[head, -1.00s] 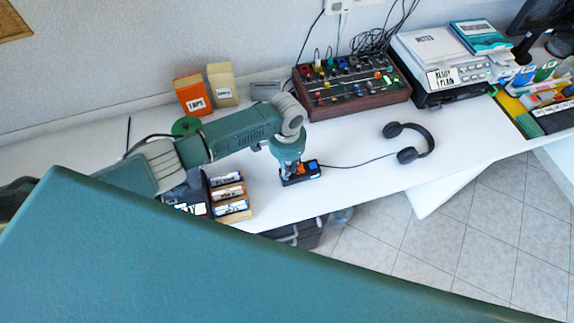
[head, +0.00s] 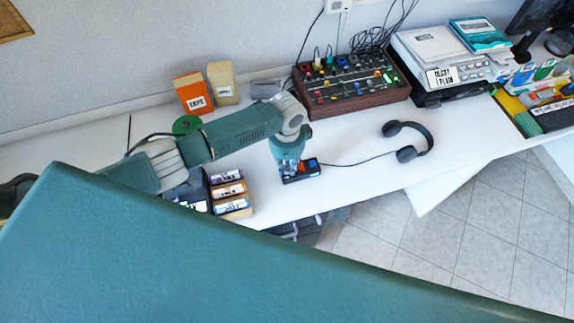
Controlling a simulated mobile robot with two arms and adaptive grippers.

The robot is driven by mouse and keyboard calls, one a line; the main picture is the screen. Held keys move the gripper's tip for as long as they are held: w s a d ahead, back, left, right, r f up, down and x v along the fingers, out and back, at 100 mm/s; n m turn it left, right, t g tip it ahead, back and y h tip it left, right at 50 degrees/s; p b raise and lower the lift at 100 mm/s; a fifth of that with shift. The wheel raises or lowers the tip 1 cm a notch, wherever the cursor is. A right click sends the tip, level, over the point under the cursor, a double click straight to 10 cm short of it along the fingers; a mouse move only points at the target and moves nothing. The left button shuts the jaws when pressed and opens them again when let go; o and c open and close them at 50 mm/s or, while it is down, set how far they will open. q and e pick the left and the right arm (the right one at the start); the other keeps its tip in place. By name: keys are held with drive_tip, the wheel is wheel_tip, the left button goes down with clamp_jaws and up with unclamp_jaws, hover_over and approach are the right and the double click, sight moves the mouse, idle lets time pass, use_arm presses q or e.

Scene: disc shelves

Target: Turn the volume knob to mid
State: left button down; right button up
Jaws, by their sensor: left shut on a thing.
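My left gripper (head: 290,173) points down at a small dark box with blue and orange parts (head: 306,171) near the front edge of the white table. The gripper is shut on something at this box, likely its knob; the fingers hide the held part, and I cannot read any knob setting. A cable runs from the box to black headphones (head: 427,144) on its right. My right gripper is not in view.
A wood-sided mixer panel with several knobs (head: 352,100) stands behind, with a white machine (head: 440,62) to its right. An orange box (head: 193,93) and a beige box (head: 222,84) stand by the wall. Labelled cassettes in a rack (head: 229,194) are left of the gripper.

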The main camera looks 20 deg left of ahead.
sight(287, 168)
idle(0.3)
use_arm(q)
drive_tip(key=c, duration=1.6)
unclamp_jaws()
drive_tip(key=shift+o, duration=0.2)
drive_tip(key=shift+r, duration=0.1)
wheel_tip(287, 168, up, 12)
